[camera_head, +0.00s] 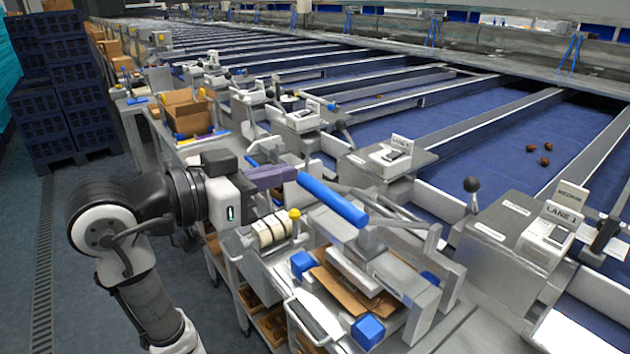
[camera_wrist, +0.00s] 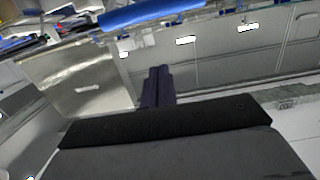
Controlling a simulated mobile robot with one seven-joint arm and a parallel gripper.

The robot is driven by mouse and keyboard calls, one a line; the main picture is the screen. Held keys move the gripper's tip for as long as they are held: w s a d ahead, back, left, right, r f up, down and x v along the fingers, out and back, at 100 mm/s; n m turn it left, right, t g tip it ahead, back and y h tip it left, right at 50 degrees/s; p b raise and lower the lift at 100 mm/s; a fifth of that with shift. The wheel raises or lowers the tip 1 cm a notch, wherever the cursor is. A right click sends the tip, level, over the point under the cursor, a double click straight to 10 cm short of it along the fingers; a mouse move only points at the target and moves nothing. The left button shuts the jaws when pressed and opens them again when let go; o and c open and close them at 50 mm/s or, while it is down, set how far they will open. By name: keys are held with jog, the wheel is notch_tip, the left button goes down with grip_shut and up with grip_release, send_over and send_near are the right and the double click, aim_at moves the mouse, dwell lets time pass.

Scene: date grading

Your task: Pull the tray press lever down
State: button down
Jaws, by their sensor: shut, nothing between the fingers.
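The tray press lever has a thick blue handle (camera_head: 332,200), raised above the press and sloping down to the right in the head view. In the wrist view the handle (camera_wrist: 152,13) crosses the top, beyond my fingertips. The grey press frame (camera_head: 428,290) stands below it, over a brown cardboard tray (camera_head: 330,289) between blue corner blocks (camera_head: 368,331). My gripper (camera_head: 294,173) has its purple fingers closed together and empty, close to the handle's upper left end. The closed fingers also show in the wrist view (camera_wrist: 158,72), with a gap to the handle.
A tape dispenser with a yellow knob (camera_head: 294,214) stands left of the press. A black-knobbed lever (camera_head: 471,184) rises beside the lane box (camera_head: 522,240) at right. Blue sorting lanes (camera_head: 470,115) lie behind, with several dates on one. The floor (camera_head: 75,260) at left is clear.

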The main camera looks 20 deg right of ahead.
jog(key=p, duration=0.3)
send_over(326, 194)
jog(key=shift+d+f, duration=0.3)
jog(key=shift+f, duration=0.05)
jog(key=f, duration=0.1)
jog(key=f+p, duration=0.1)
jog(key=shift+a+f, duration=0.3)
jog(key=shift+s+a+f, duration=0.1)
jog(key=shift+a+f, duration=0.2)
jog(key=shift+f, duration=0.45)
